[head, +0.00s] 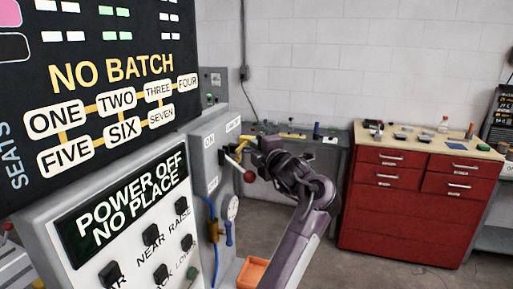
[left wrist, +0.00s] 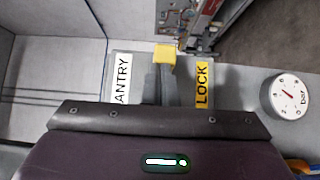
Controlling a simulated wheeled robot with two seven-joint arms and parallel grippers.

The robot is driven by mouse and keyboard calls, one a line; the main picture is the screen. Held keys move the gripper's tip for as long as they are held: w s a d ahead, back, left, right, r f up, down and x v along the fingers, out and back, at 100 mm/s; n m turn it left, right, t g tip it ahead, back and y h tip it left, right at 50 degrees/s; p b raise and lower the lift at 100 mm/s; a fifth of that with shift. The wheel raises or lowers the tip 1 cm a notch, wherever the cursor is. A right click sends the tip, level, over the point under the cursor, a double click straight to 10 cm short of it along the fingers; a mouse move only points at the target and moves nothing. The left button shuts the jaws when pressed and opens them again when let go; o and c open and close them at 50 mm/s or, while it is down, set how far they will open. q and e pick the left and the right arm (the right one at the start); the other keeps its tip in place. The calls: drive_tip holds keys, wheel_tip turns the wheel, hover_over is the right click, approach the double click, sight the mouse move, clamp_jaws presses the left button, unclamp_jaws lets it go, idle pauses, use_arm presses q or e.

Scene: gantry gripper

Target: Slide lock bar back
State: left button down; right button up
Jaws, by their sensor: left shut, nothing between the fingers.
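The grey cabinet side (head: 205,150) carries a yellow LOCK label (left wrist: 202,85) and a white GANTRY label (left wrist: 122,80), partly hidden by my gripper. A yellow block (left wrist: 165,56), which looks like the lock bar's grip, stands between the labels in the left wrist view. It also shows beside my gripper tip in the head view (head: 245,142). My left gripper (head: 260,153) is shut and empty, close to this block. I cannot tell whether they touch. My right gripper is not in view.
A red ball-ended lever (head: 249,176) sticks out just below my gripper. An orange bin (head: 252,272) is below. A red drawer cabinet (head: 415,205) stands behind, with open floor before it.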

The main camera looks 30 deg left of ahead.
use_arm(q)
drive_tip(key=b+v, duration=0.3)
drive_tip(key=v, duration=0.4)
drive_tip(key=shift+d+b, duration=0.35)
drive_tip(key=shift+b, duration=0.05)
